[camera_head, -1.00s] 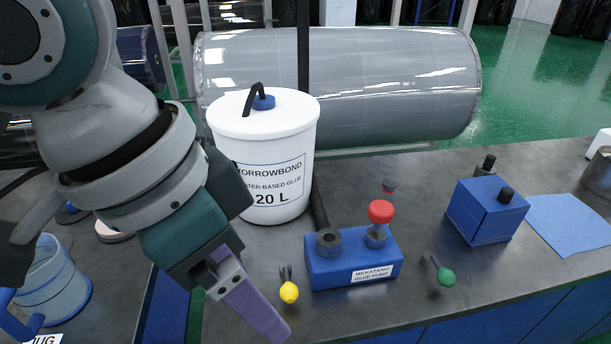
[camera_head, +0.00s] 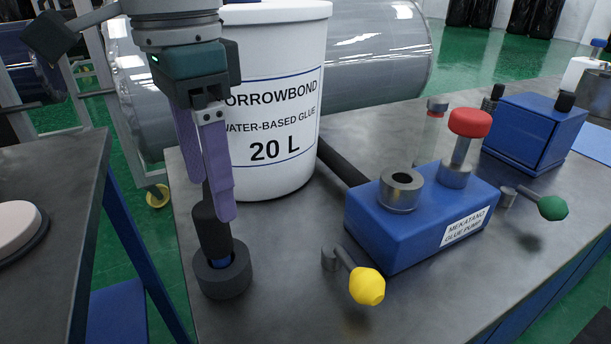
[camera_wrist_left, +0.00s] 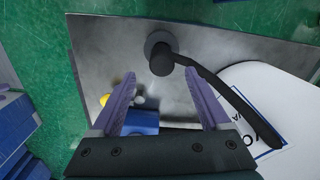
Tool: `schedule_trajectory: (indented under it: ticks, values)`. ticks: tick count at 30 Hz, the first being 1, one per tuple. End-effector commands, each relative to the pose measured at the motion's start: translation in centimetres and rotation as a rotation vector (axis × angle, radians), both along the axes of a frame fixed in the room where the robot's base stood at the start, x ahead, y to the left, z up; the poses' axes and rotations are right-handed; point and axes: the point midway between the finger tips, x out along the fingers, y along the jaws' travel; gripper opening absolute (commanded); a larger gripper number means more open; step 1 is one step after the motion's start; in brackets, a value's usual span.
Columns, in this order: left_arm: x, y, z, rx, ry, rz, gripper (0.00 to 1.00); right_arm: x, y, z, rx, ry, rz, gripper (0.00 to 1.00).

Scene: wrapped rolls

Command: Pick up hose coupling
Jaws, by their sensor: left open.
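The hose coupling (camera_head: 211,234) is a dark upright cylinder with a blue band at its foot. It stands in a thick dark grey ring (camera_head: 222,283) near the table's left edge. In the left wrist view the coupling (camera_wrist_left: 161,60) shows from above, with a black hose (camera_wrist_left: 225,95) running from it towards the white bucket. My left gripper (camera_head: 207,203) points down with purple fingers, just above the coupling, and hides part of the hose. Its fingers are apart and empty; in the left wrist view the coupling lies between and beyond the fingertips (camera_wrist_left: 160,75). My right gripper is not in view.
A white 20 L glue bucket (camera_head: 270,130) stands close behind my left gripper. A blue glue pump (camera_head: 400,235) with a red knob (camera_head: 469,123) is to the right. A yellow-knobbed lever (camera_head: 366,286) sticks out in front.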

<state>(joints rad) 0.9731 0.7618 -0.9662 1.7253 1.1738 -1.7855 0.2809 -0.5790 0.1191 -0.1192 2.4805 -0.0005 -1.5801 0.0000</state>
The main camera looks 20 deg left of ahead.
Motion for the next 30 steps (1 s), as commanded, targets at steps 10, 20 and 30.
schedule_trajectory:
  ticks: [10,20,30]
  values:
    - [-0.4,0.5,-4.5,0.002,0.001,0.002,0.79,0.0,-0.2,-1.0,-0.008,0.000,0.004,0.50]
    - [-0.3,0.5,-6.4,0.000,-0.004,-0.002,0.79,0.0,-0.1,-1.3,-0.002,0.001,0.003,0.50]
    - [-0.3,0.5,-6.3,0.000,-0.004,-0.002,0.51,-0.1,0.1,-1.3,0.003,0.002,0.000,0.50]
